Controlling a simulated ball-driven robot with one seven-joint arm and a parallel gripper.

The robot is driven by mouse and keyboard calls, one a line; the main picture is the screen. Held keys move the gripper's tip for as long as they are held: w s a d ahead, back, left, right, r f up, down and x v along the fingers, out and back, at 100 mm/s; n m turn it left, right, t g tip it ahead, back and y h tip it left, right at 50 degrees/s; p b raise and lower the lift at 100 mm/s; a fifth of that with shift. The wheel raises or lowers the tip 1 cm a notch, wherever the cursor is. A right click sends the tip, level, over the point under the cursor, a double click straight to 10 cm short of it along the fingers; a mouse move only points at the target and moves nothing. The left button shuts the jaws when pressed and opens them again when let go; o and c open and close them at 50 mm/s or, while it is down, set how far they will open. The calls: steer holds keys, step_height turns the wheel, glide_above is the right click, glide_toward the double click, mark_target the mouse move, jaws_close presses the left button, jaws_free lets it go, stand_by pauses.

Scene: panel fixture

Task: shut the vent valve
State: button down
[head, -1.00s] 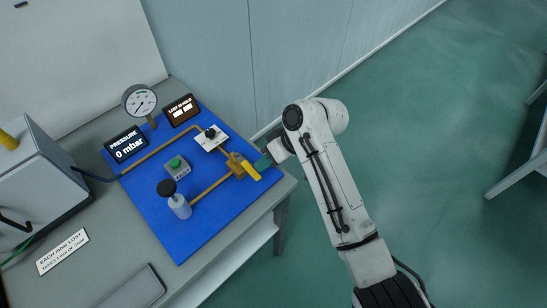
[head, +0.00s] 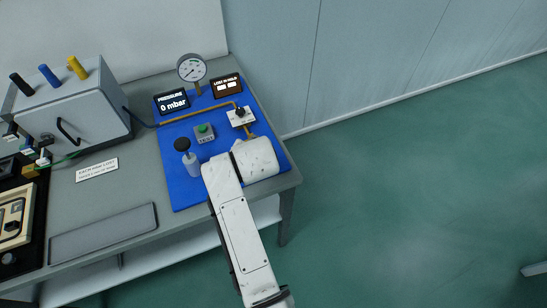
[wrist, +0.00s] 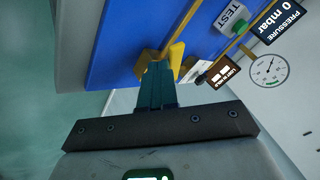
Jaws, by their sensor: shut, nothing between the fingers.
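The vent valve's yellow lever (wrist: 177,58) shows in the wrist view, just beyond my fingertips. My gripper (wrist: 157,68) has its teal fingers together, with nothing held. The fingertips overlap the yellow parts in the picture; I cannot tell whether they touch. In the head view my white arm covers the valve and gripper, so the lever's angle is hidden there. The pressure display (head: 172,102) reads 0 mbar, and it also shows in the wrist view (wrist: 281,22).
A grey box (head: 75,105) stands left. Open floor lies right.

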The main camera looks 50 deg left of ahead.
steer(key=a+m+b, duration=0.1)
steer(key=s+m+t, duration=0.1)
steer(key=shift+s+a+f+m+t+h+b, duration=0.2)
steer(key=shift+a+m+t+h+b, duration=0.1)
steer(key=shift+a+m+h+b, duration=0.1)
steer(key=shift+s+a+m+t+h+b, duration=0.25)
steer(key=shift+a+m+t+h+b, duration=0.35)
steer(key=shift+m+b, duration=0.45)
steer(key=shift+a+m, duration=0.3)
steer(key=shift+m, duration=0.05)
steer(key=shift+s+a+r+b, duration=0.15)
steer(key=shift+a+b, duration=0.25)
steer(key=shift+b, duration=0.35)
steer(key=shift+a, duration=0.1)
